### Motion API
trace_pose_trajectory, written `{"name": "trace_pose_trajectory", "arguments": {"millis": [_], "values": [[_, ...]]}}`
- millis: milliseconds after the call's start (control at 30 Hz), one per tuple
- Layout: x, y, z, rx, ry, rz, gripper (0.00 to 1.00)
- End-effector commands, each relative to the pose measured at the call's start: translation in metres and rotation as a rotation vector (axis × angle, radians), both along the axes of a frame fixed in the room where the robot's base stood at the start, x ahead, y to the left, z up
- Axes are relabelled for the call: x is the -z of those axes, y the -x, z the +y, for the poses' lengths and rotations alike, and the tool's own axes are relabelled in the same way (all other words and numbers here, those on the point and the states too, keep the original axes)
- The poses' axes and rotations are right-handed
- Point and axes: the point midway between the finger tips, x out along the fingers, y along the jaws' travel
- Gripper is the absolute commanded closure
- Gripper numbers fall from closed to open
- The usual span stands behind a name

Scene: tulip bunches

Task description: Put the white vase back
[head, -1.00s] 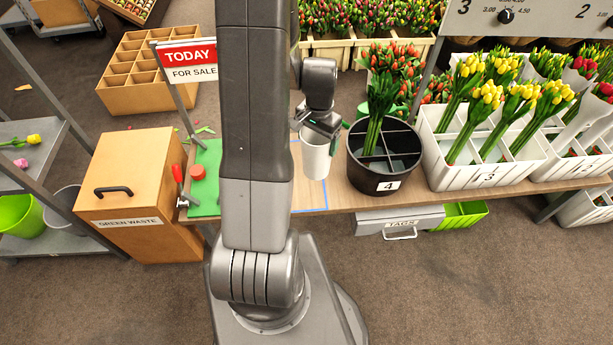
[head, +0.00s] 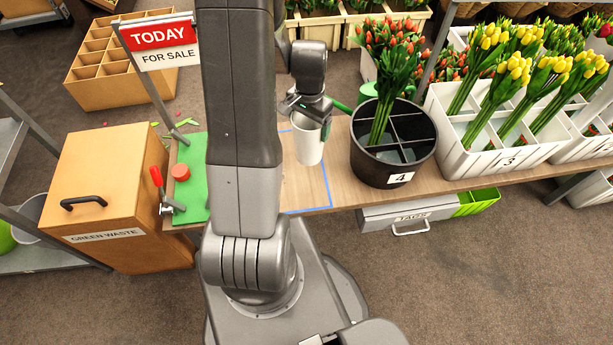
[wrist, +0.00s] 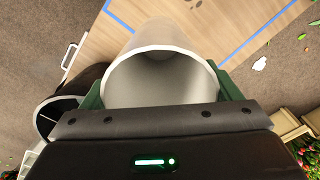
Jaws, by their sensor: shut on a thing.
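The white vase (head: 308,146) is an open, empty cylinder held upright over the wooden table, near the blue tape outline (head: 328,190). My gripper (head: 305,110) is shut on it near its rim. In the wrist view the green fingers sit on both sides of the white vase (wrist: 161,75), and I see into its empty inside. Whether its base touches the table is hard to tell, as the lower part of the outline shows below it. My arm hides the left part of the outline in the head view.
A black bucket (head: 432,160) marked 4 with red tulips stands just right of the vase. A white crate (head: 470,165) marked 3 with yellow tulips is farther right. A green mat (head: 190,200) with a red round item (head: 181,172) lies left of my arm.

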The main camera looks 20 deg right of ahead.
Motion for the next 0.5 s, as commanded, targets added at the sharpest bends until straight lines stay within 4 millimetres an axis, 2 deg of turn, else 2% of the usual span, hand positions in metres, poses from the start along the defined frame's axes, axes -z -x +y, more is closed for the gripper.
{"name": "trace_pose_trajectory", "arguments": {"millis": [33, 167, 400, 500], "values": [[0.009, 0.0, 0.0, 0.0, 0.001, -0.001, 0.87], [0.017, 0.0, 0.0, 0.0, 0.0, 0.0, 0.87], [0.058, 0.001, 0.0, 0.0, -0.002, 0.003, 0.87], [0.069, 0.0, 0.0, 0.0, -0.001, 0.002, 0.87]]}}
